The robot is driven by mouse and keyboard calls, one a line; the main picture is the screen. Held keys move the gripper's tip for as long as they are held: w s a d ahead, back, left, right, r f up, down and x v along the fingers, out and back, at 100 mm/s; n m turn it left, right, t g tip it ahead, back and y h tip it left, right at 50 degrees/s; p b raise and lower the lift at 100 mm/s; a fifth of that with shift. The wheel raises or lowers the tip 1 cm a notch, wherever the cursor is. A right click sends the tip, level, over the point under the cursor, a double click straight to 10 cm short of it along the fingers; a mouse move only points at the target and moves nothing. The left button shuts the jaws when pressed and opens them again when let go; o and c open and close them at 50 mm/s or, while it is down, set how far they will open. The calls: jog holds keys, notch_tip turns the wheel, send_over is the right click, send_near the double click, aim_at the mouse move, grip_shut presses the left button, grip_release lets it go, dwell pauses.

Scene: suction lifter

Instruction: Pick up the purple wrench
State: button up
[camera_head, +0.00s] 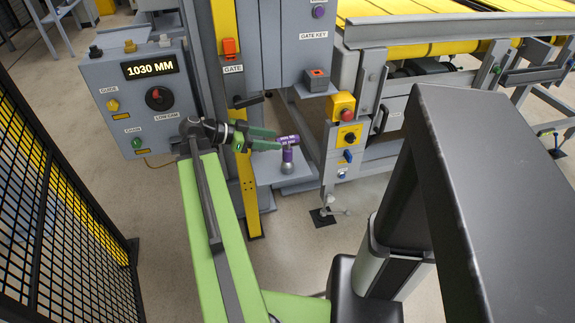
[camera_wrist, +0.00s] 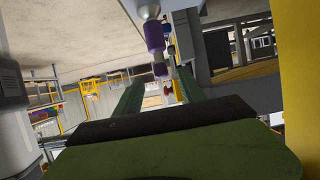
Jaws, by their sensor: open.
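The purple wrench (camera_head: 288,140) shows in the head view at the tips of my gripper (camera_head: 275,140). It has a purple bar at the top, and a purple upright part with a silver rounded end below. In the wrist view the wrench (camera_wrist: 154,38) stands at the top centre, silver part uppermost in that picture. Its nearer purple end lies in line with the gap between the green fingers of my gripper (camera_wrist: 160,88). The fingers are apart, with nothing clamped. I cannot tell whether the wrench's end is between the fingertips or just beyond them.
A grey shelf (camera_head: 268,172) lies below the wrench. A yellow post (camera_head: 246,195) stands close beside my gripper. The grey control panel (camera_head: 140,97) is left, and a yellow box with a red button (camera_head: 342,107) is right. A black mesh fence (camera_head: 60,215) borders the left.

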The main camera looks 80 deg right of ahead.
aim_at(278, 140)
jog(key=b+x, duration=0.2)
jog(key=x, duration=0.3)
jog(key=shift+s+d+f, duration=0.1)
jog(key=shift+s+d, duration=0.1)
jog(key=shift+d, duration=0.1)
grip_shut()
